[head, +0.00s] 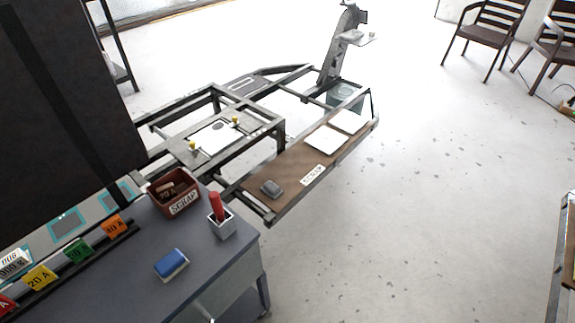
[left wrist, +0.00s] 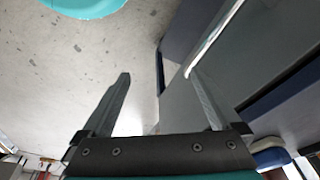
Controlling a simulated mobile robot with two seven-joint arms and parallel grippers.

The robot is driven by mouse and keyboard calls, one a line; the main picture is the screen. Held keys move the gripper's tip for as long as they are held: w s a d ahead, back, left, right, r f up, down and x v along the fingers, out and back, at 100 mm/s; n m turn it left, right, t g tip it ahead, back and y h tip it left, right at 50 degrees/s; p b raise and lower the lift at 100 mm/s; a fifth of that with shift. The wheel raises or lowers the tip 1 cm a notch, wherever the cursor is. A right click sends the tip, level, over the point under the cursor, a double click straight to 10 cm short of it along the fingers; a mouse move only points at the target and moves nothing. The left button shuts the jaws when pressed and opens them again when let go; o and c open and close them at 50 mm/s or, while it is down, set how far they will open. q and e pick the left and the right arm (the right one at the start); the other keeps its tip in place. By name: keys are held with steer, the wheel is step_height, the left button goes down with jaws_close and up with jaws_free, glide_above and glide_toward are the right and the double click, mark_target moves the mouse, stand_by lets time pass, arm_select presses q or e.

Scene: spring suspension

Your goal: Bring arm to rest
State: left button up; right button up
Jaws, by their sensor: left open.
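My left gripper (left wrist: 158,80) shows in the left wrist view with its two fingers wide apart and nothing between them. Pale speckled floor lies beyond the left finger, and a grey and dark blue surface lies close behind the right finger. Neither gripper and neither arm shows in the head view. My right gripper is not in any view.
In the head view a grey bench (head: 205,268) holds a red scrap bin (head: 157,200), a cup with a red-handled tool (head: 222,228) and a blue block (head: 171,264). A metal frame (head: 270,217) stands behind. Open floor (head: 430,200) lies to the right.

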arm_select(q)
steer(key=s+a+f+g, duration=0.1)
steer(key=s+a+f, duration=0.2)
steer(key=s+f, duration=1.4)
steer(key=shift+s+f+g, duration=0.2)
steer(key=shift+f+g, duration=0.1)
steer(key=shift+f, duration=0.65)
steer(key=shift+c, duration=0.4)
